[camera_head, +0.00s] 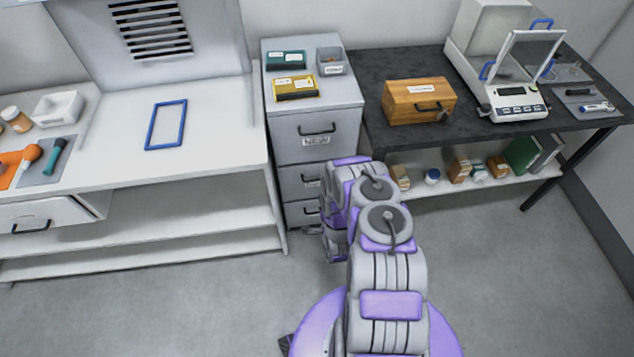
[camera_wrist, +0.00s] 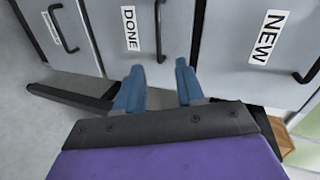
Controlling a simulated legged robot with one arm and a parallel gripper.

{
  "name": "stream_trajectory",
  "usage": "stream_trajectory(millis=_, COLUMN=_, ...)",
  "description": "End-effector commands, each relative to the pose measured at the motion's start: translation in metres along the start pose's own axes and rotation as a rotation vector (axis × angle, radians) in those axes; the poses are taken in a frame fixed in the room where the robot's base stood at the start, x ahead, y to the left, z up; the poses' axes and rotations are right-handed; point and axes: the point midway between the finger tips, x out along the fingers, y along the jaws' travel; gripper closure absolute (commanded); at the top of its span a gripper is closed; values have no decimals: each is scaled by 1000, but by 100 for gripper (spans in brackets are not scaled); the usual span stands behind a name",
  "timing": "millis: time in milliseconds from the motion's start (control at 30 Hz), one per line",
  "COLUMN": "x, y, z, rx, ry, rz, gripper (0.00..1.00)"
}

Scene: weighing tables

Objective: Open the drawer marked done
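The drawer marked DONE (camera_wrist: 130,28) is in the wrist view, between the NEW drawer (camera_wrist: 264,38) and a third drawer (camera_wrist: 60,25). It looks closed. Its dark bar handle (camera_wrist: 158,30) is just ahead of my gripper (camera_wrist: 158,72), in line with the gap between the two blue fingers. My gripper is open, with nothing held between the fingers; I cannot tell whether a finger touches the handle. In the head view the grey drawer cabinet (camera_head: 315,128) stands beyond my arm, which hides part of its lower drawers and the gripper.
A white bench (camera_head: 215,160) with a partly open drawer (camera_head: 40,213) stands left of the cabinet. A dark table (camera_head: 370,75) on the right bears a wooden box (camera_head: 418,102) and a balance (camera_head: 515,100). Bins (camera_head: 290,58) sit on the cabinet. The floor in front is clear.

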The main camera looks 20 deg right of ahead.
Motion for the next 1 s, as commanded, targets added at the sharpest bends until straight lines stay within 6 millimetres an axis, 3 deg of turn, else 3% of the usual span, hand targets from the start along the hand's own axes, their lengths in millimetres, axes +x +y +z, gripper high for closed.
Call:
stream_trajectory(millis=33, x=-9, y=10, z=3, rx=36, ry=6, rz=-14, gripper=62)
stream_trajectory(millis=200, x=-25, y=20, z=8, rx=122, ry=23, rz=-82, gripper=62)
stream_trajectory(millis=433, x=-23, y=23, z=10, rx=153, ry=29, rz=-110, gripper=62)
stream_trajectory(millis=567, x=-5, y=22, z=10, rx=151, ry=29, rz=-113, gripper=62)
stream_trajectory(millis=1000, x=81, y=14, z=6, rx=150, ry=30, rz=-111, gripper=62)
